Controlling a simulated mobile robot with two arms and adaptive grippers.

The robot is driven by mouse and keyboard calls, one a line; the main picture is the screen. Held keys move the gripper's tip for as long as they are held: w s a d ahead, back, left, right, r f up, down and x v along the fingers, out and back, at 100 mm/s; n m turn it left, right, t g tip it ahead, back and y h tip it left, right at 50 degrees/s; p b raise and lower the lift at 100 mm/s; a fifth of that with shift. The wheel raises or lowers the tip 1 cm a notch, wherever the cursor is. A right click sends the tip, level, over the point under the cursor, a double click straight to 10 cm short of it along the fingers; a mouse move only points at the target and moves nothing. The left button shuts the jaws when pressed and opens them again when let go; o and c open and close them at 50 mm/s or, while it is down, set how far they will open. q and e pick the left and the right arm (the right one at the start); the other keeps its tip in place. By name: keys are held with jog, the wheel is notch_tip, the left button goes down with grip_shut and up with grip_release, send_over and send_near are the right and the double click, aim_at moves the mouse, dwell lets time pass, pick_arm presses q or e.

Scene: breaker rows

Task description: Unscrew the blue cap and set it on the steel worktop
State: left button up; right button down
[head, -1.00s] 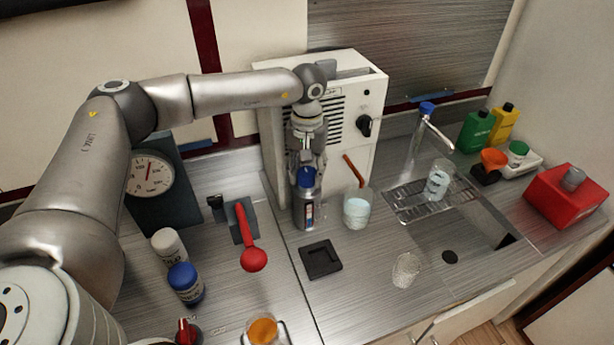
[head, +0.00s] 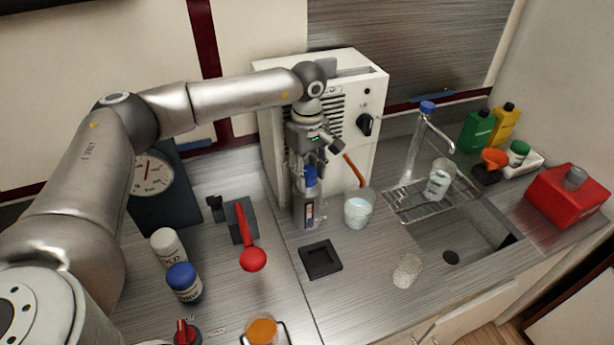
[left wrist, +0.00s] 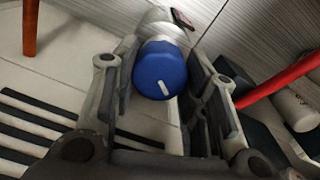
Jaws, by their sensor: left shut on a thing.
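A bottle (head: 306,212) with a printed label stands upright on the steel worktop (head: 370,285), in front of the white boxy machine. The blue cap (head: 310,177) is at its top; I cannot tell whether it is still threaded on. My left gripper (head: 309,182) comes down from above, its fingers on either side of the cap and shut on it. In the left wrist view the blue cap (left wrist: 160,70), with a white mark on its top, sits between the fingers (left wrist: 155,85). The bottle below is mostly hidden there. My right gripper is not in view.
A black square holder (head: 320,259) lies in front. Bare worktop lies between the holder and the clear tumbler (head: 406,270).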

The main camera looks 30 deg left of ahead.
pick_arm(q)
jog(key=n, duration=0.6)
jog(key=shift+n, duration=0.4)
jog(key=o, duration=0.9)
jog(key=m+b, duration=0.1)
jog(key=m, duration=0.2)
jog(key=shift+f+m, duration=0.1)
jog(key=shift+m, duration=0.3)
jog(key=m+b, duration=0.1)
jog(key=m, duration=0.4)
jog(key=shift+m+b, duration=0.3)
jog(key=m, duration=0.4)
jog(key=shift+b, duration=0.4)
jog(key=m, duration=0.5)
jog(key=shift+b, duration=0.3)
